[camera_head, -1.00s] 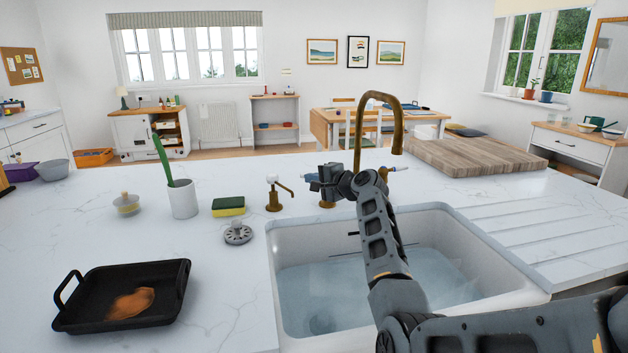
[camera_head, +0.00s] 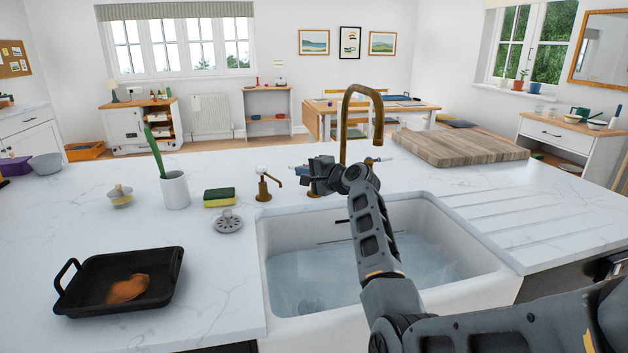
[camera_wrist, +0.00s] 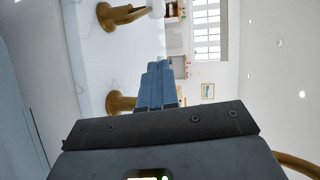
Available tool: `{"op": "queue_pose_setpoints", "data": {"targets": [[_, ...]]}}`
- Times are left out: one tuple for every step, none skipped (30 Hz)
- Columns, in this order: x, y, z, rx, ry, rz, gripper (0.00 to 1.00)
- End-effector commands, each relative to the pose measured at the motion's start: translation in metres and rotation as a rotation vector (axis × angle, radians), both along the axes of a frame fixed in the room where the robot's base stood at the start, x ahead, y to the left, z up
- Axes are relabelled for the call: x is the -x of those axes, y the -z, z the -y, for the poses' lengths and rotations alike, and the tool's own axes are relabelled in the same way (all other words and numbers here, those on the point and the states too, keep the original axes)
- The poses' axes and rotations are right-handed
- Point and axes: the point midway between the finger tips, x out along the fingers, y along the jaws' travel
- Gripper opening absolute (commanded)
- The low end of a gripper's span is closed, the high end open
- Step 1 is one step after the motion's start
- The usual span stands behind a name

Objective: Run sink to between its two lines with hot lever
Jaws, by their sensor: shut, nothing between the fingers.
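The white sink (camera_head: 480,293) holds bluish water (camera_head: 340,280). Two dark lines, an upper short one (camera_head: 342,221) and a lower longer one (camera_head: 335,244), mark its far inner wall; the water's far edge is near the lower line, exact relation unclear. A brass spout (camera_head: 346,125) arches behind the sink, with no visible stream. A brass lever (camera_head: 265,185) with a white top stands left of it; another brass lever (camera_head: 375,162) is partly hidden at right. I cannot read which is hot. My gripper (camera_head: 300,170) is shut and empty, just right of the left lever; its closed fingers show in the wrist view (camera_wrist: 157,82).
A sponge (camera_head: 219,197), a drain strainer (camera_head: 228,222), a white cup (camera_head: 174,190) and a black pan (camera_head: 120,283) stand on the counter at left. A wooden board (camera_head: 460,148) lies behind the sink at right. The ribbed drainer at right is clear.

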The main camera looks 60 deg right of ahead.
Motion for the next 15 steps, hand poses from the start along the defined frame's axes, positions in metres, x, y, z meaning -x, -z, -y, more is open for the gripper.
{"op": "queue_pose_setpoints", "data": {"targets": [[0.004, 0.002, -0.004, 0.0, -0.001, -0.003, 0.0], [0.006, 0.001, -0.006, 0.0, -0.001, -0.002, 0.0], [0.009, 0.0, -0.009, 0.0, -0.001, -0.003, 0.0], [0.012, 0.0, -0.011, 0.0, -0.001, -0.003, 0.0], [0.014, 0.0, -0.014, 0.001, -0.001, -0.004, 0.0], [0.018, -0.001, -0.017, 0.001, -0.001, -0.003, 0.0], [0.021, -0.002, -0.019, 0.0, 0.0, -0.003, 0.0], [0.025, -0.003, -0.022, 0.0, 0.0, -0.004, 0.0], [0.029, -0.004, -0.027, 0.001, -0.001, -0.003, 0.0], [0.033, -0.005, -0.03, 0.0, -0.001, -0.003, 0.0], [0.037, -0.005, -0.033, 0.0, -0.001, -0.004, 0.0], [0.041, -0.007, -0.038, 0.001, -0.001, -0.003, 0.0], [0.044, -0.008, -0.041, 0.001, -0.001, -0.004, 0.0], [0.047, -0.008, -0.043, 0.0, -0.001, -0.005, 0.0], [0.051, -0.01, -0.047, 0.001, -0.001, -0.004, 0.0]]}}
